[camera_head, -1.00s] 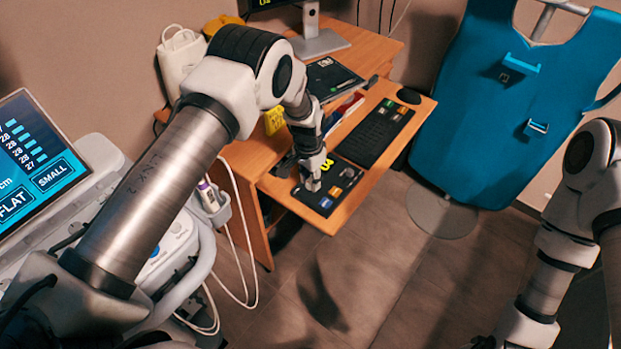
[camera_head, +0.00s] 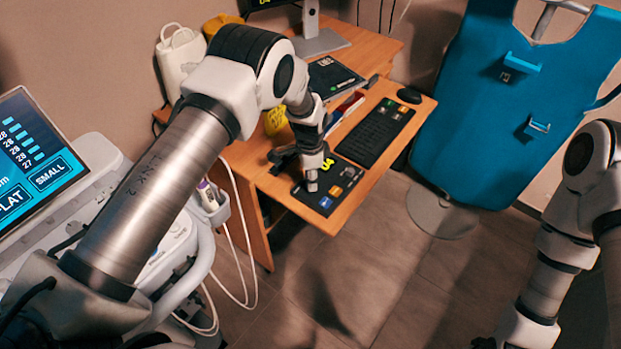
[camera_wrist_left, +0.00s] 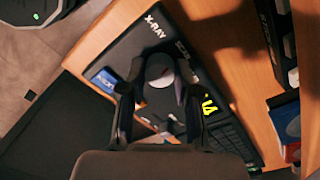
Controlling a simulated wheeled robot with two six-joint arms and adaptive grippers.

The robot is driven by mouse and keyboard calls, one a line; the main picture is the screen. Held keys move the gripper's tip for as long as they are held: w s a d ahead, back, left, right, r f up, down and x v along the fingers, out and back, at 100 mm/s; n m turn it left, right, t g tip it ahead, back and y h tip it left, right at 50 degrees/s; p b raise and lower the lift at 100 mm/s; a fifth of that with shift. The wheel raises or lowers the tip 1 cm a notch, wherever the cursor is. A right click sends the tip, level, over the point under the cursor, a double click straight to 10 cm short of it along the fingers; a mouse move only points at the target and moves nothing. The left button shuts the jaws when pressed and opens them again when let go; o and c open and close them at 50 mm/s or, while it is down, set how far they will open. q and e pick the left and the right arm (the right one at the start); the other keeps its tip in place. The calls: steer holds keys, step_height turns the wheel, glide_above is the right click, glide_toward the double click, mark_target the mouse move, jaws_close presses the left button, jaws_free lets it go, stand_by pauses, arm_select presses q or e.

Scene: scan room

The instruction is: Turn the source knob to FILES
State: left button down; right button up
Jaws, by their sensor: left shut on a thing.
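The black control panel (camera_head: 352,171) lies on the desk's pull-out shelf, with blue and orange keys and a yellow readout. In the left wrist view the panel (camera_wrist_left: 128,45) shows an X-RAY label. The round grey source knob (camera_wrist_left: 160,73) sits between the fingers of my left gripper (camera_wrist_left: 158,84), which is shut on it. In the head view my left gripper (camera_head: 311,180) comes down onto the panel and hides most of the knob. The FILES mark and the knob's pointer cannot be made out. My right arm stands at the right; its gripper is out of view.
A black keyboard (camera_head: 376,133) and a mouse (camera_head: 409,95) are behind the panel on the wooden shelf (camera_head: 362,190). A monitor stand (camera_head: 318,42) is at the back. A blue apron (camera_head: 500,120) hangs at right. An ultrasound cart with a screen (camera_head: 35,165) is at left.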

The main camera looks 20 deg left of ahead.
arm_select(q)
steer(key=m, duration=0.6)
steer(key=m+p, duration=0.1)
steer(key=m, duration=0.6)
steer(key=shift+w+d+y, duration=0.1)
steer(key=shift+y, duration=0.2)
stand_by(0.3)
steer(key=c, duration=0.8)
jaws_free()
steer(key=shift+r, duration=0.1)
steer(key=r, duration=1.1)
steer(key=shift+w+d+r, duration=0.15)
steer(key=shift+w+r, duration=0.05)
steer(key=shift+r, duration=0.2)
